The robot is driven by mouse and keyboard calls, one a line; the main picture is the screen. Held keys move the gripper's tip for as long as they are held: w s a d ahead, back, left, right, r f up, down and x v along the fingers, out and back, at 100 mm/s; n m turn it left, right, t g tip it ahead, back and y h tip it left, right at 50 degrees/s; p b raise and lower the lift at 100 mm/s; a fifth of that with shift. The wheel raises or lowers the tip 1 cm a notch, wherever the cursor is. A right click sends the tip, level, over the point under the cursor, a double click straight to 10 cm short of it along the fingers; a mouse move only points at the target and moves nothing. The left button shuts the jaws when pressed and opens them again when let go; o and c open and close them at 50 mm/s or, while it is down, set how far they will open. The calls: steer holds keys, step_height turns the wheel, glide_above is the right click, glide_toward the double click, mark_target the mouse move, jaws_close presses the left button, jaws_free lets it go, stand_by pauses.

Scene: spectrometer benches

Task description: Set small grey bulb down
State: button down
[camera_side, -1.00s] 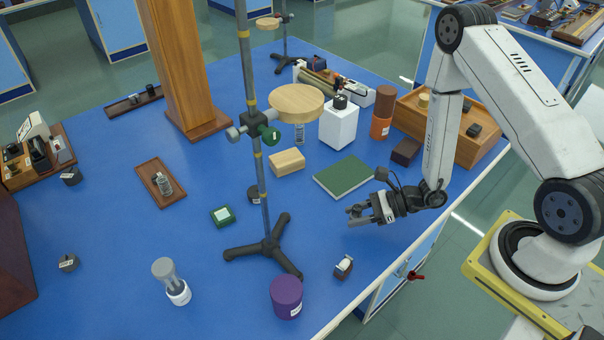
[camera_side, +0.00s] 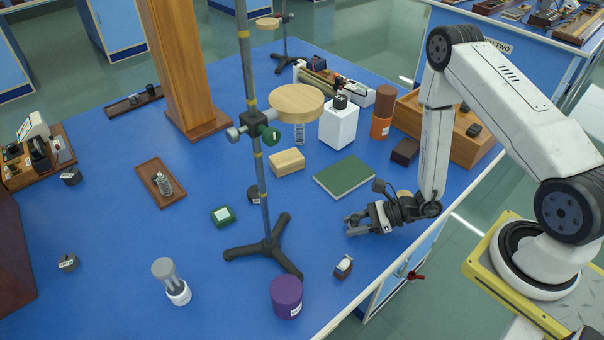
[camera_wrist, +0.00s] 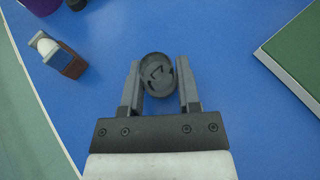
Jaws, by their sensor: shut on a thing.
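My gripper (camera_side: 355,225) is low over the blue bench near its front right edge. In the wrist view its two fingers (camera_wrist: 159,85) are shut on the small grey bulb (camera_wrist: 157,73), a dark, round-topped piece with a mark on its face. The bulb sits between the fingertips. In the side view the fingers mostly hide it, and I cannot tell whether it touches the bench.
A small brown block with a white top (camera_side: 343,267) stands in front of the gripper, near the purple cylinder (camera_side: 286,297). A green board (camera_side: 344,177) lies behind. A stand (camera_side: 266,246) is to the left. Bare blue bench surrounds the gripper.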

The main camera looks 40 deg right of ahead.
steer(key=shift+f, duration=0.15)
steer(key=shift+c, duration=1.6)
jaws_free()
steer(key=shift+s+d+r, duration=0.1)
steer(key=shift+d+r, duration=0.05)
steer(key=shift+r, duration=0.1)
steer(key=shift+v, duration=5.8)
steer(key=shift+s, duration=0.1)
